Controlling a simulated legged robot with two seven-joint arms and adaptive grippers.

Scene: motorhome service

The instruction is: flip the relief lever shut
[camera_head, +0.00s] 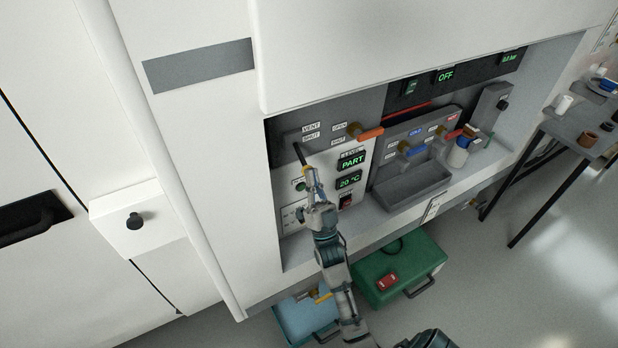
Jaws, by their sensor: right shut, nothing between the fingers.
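The relief lever (299,153) is a small dark lever on the grey panel in the left of the service bay. It sits just left of and below the labels VENT and SHUT (311,132); which label it points at is hard to tell. My right gripper (311,174) is shut and empty, with its tips just below the lever. Whether the tips touch the lever cannot be told. My left gripper is not in view.
An orange-handled valve (369,134) sits right of the lever. Below are displays reading PART (353,161) and 20 °C (349,180). A grey trough (413,188) is to the right. A green case (400,268) and a blue box (303,318) stand on the floor.

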